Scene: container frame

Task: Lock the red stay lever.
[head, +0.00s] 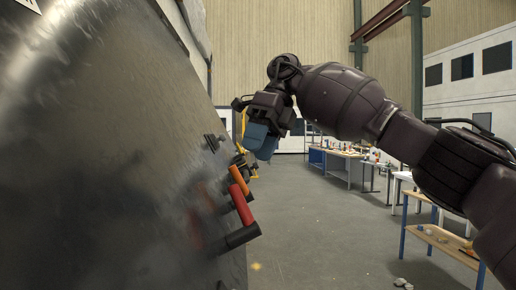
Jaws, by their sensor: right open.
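A red lever (241,204) sticks out from the big grey metal panel (95,150), low near the panel's right edge. Its lower end meets a dark cylindrical part (242,236). An orange lever (239,180) sits just above it. My right gripper (261,147), with blue fingers, is open and empty. It points down, above and a little right of the levers in the picture, and appears apart from them. My left gripper is not in view.
A dark knob (214,142) and yellow parts (251,170) are on or near the panel edge above the levers. Workbenches (348,160) stand far behind. A wooden-topped bench (440,243) stands at the lower right. The grey floor (320,235) between is mostly clear.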

